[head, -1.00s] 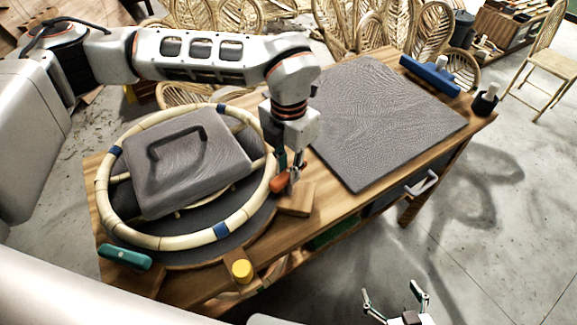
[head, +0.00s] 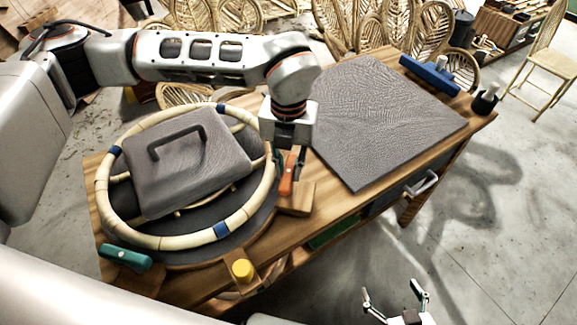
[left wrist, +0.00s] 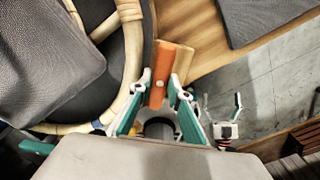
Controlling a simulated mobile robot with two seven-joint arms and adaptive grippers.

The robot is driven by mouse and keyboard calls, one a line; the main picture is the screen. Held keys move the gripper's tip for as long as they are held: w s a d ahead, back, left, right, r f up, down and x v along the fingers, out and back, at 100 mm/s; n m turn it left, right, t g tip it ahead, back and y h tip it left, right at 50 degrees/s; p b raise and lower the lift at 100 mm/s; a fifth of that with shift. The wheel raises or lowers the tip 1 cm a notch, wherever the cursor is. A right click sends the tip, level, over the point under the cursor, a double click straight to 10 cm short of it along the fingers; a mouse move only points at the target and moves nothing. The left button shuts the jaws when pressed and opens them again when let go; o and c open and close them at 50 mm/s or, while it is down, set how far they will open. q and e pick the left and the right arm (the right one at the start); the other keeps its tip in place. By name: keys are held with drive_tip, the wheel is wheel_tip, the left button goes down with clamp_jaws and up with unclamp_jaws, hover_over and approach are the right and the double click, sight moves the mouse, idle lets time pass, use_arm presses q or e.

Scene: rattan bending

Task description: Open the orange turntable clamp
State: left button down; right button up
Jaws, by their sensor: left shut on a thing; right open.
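The orange turntable clamp (head: 287,176) is at the right edge of the round turntable (head: 245,240), beside a small wooden block (head: 300,200). In the head view its orange lever stands raised and tilted. My left gripper (head: 284,160) comes down from above and is shut on the lever. In the left wrist view the orange clamp (left wrist: 165,68) shows between the green fingers of my left gripper (left wrist: 160,84). My right gripper (head: 397,292) is open and empty, low in the picture over the floor, away from the table.
A rattan ring (head: 103,195) and a grey cushion with a handle (head: 220,145) rest on the turntable. A teal clamp (head: 125,257) and a yellow knob (head: 242,270) sit at its near edge. A grey mat (head: 385,120) covers the table's right part.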

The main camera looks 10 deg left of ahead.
use_arm(q)
drive_tip(key=shift+r, duration=0.1)
drive_tip(key=c, duration=1.9)
unclamp_jaws()
wheel_tip(320, 180, up, 12)
drive_tip(key=shift+s, duration=0.1)
